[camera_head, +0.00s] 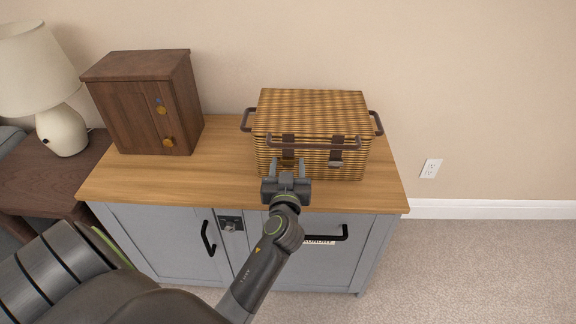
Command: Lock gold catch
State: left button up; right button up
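A wicker basket (312,105) with a closed lid and brown handles stands on the wooden top of a grey cabinet. Two dark straps hang on its front. The right strap ends in a pale, silvery catch (336,163). The left strap (288,141) comes down between my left gripper's fingers, and the catch there is too small and partly hidden to tell its colour. My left gripper (288,169) is open, its two fingers pointing at the basket's front around that left strap. I cannot tell whether they touch it. My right gripper is not in view.
A small dark wooden cabinet (130,115) with gold-coloured round pieces on its front stands to the left on the counter top (215,165). A lamp (62,130) stands on a side table further left. The counter between cabinet and basket is clear.

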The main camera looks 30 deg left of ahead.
pick_arm(q)
jog(key=c, duration=0.8)
